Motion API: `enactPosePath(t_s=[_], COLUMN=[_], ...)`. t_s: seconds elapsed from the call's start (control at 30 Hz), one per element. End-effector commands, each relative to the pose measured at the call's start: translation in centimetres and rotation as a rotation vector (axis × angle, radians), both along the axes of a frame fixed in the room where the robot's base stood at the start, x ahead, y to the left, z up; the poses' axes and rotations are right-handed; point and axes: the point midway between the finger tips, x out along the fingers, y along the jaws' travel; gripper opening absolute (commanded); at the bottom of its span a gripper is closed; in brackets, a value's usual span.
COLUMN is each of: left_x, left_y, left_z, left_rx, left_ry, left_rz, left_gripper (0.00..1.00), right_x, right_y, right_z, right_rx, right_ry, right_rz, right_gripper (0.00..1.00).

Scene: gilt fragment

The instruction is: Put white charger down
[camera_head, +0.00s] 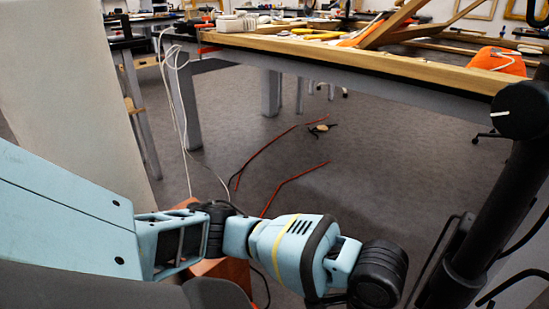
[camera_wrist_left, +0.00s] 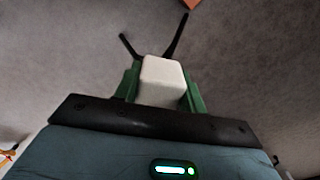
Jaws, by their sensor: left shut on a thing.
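The white charger (camera_wrist_left: 161,80) is a pale block with rounded edges in the left wrist view. My left gripper (camera_wrist_left: 157,78) is shut on it, with a green finger on each side. Dark thin tips reach out beyond the charger. Grey floor shows behind it, and the charger is not seen resting on anything. In the head view my left arm comes in from the left, but its gripper and the held charger cannot be made out. My right gripper is in neither view.
A workbench (camera_head: 380,62) with a wooden edge holds tools, wooden strips, white items (camera_head: 236,23) and an orange item (camera_head: 497,62). White cables (camera_head: 182,110) hang at its left.

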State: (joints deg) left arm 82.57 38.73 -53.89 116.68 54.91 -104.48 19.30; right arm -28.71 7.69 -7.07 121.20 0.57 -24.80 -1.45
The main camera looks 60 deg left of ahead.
Motion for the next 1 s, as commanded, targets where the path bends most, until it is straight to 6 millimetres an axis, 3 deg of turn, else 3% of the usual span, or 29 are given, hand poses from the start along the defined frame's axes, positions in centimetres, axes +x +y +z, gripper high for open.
enactPosePath(t_s=[0.1,0.47,0.77,1.0], left_x=[-0.4,-3.3,-8.1,-13.2], left_y=[-0.2,0.0,0.7,1.3], left_z=[-3.6,-13.8,-21.7,-27.1], left_rx=[0.0,-0.003,-0.004,-0.005], left_ry=[0.007,0.008,0.007,0.006], left_rz=[-0.177,-0.761,-1.284,-1.72], left_gripper=[0.04,0.04,0.04,0.04], right_x=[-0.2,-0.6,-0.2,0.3], right_y=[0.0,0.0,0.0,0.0], right_z=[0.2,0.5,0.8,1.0], right_rx=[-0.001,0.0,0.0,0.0], right_ry=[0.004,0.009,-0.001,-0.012], right_rz=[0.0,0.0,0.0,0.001], right_gripper=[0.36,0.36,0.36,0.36])
